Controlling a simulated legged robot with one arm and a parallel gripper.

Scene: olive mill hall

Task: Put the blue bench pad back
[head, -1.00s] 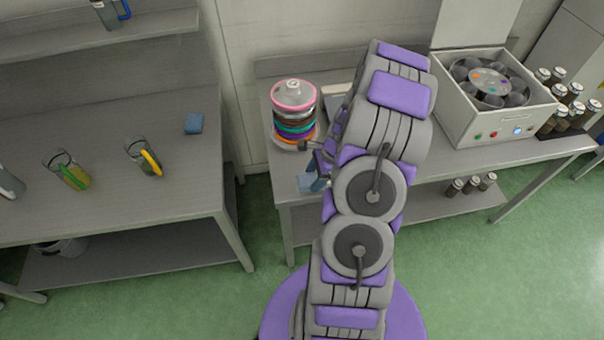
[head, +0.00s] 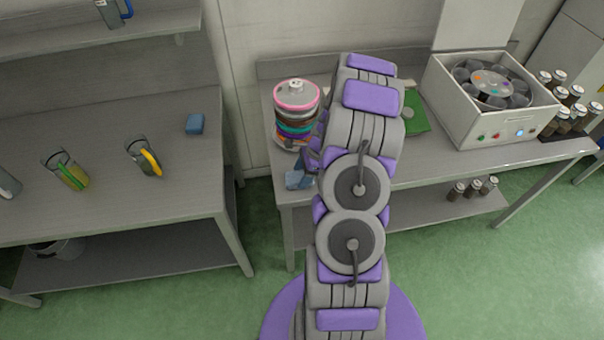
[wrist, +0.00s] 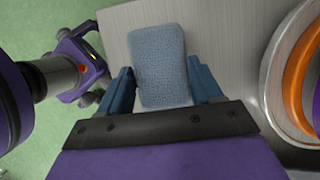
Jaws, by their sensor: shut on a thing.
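The light blue bench pad (wrist: 158,62) has a rough weave and a rounded block shape. In the wrist view it lies between the dark blue fingers of my gripper (wrist: 160,80), which is shut on it from both sides. In the head view the pad (head: 297,180) shows at the left front corner of the right bench (head: 440,165). My arm hides most of my gripper there. I cannot tell whether the pad touches the bench top or hangs just above it.
A stack of coloured discs with a pink rim (head: 296,97) stands close behind my gripper. A green mat (head: 416,112), a white centrifuge-like box (head: 490,100) and several jars (head: 565,105) are to the right. A small blue block (head: 195,124) and jugs (head: 143,157) stand on the left bench.

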